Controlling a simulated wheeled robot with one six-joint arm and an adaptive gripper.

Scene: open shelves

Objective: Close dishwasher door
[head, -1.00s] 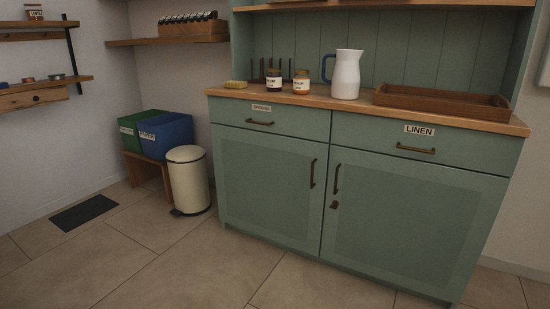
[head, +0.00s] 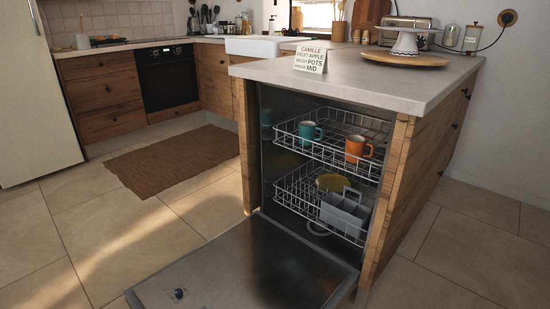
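The dishwasher door (head: 240,272) is folded down, lying nearly flat just above the floor in front of the dishwasher. A small dark knob-like part sits near its left end. The dishwasher's inside is open to view at the end of the counter. Its upper rack (head: 340,150) holds a teal mug (head: 309,131) and an orange mug (head: 358,147). Its lower rack (head: 293,193) holds a yellow dish (head: 333,183) and a grey cutlery basket (head: 345,213). Both racks appear to be inside the cabinet. My gripper is not in view.
A counter (head: 390,80) stands above the dishwasher, with a printed sign (head: 311,57), a wooden board (head: 405,58) and a toaster (head: 406,30). A brown rug (head: 175,158) lies left of the dishwasher. Tiled floor is clear at the left and right of the door.

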